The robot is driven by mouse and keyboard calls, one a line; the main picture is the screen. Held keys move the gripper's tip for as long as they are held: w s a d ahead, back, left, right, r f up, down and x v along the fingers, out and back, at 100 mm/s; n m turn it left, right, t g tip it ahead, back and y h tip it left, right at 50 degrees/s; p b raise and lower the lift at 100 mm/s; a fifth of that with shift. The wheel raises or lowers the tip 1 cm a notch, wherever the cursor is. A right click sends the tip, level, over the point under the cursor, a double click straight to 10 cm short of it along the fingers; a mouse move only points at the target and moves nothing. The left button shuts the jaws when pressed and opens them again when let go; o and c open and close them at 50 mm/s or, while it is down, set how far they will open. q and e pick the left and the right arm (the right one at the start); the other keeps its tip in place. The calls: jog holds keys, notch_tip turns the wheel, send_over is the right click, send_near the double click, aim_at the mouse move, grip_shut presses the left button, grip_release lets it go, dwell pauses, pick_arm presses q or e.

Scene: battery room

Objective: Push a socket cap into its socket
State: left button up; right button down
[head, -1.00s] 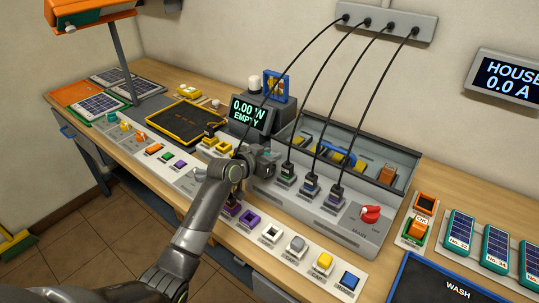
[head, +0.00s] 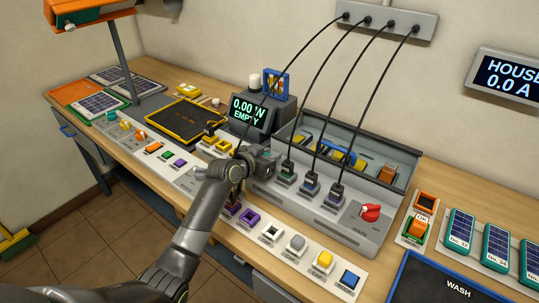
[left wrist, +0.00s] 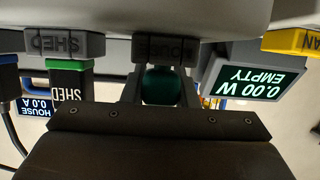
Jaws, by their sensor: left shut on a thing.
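My left gripper (head: 264,157) is at the near left end of the grey panel box (head: 325,222), pointing toward it. In the left wrist view its fingers (left wrist: 161,88) are shut on a rounded dark teal thing, which may be the cap. A grey block marked HOUSE (left wrist: 165,48) shows just beyond it, so close that I cannot tell whether they touch. The socket face is hidden. Beside it in that view is a grey SHED block (left wrist: 65,43) with a green SHED part (left wrist: 70,80). My right gripper is not in view.
Black cables run from the wall strip (head: 392,24); several plugs stand on the box, and one cable passes close to my gripper. A red MAIN knob (head: 371,212) is at right. The meter display (head: 250,114) stands behind left. A blue-rimmed WASH tray (head: 440,288) is at front right.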

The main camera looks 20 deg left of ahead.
pick_arm(q)
jog(key=shift+f, duration=0.3)
jog(key=o, duration=0.7)
jog(key=shift+r, duration=0.1)
jog(key=shift+s+a+r+p, duration=0.2)
jog(key=shift+s+r+p, duration=0.05)
jog(key=shift+s+p, duration=0.3)
jog(key=p+v, duration=0.3)
jog(key=v, duration=0.1)
jog(key=p+v, duration=0.3)
jog(key=v, duration=0.2)
jog(key=shift+s+a+r, duration=0.1)
jog(key=shift+s, duration=0.25)
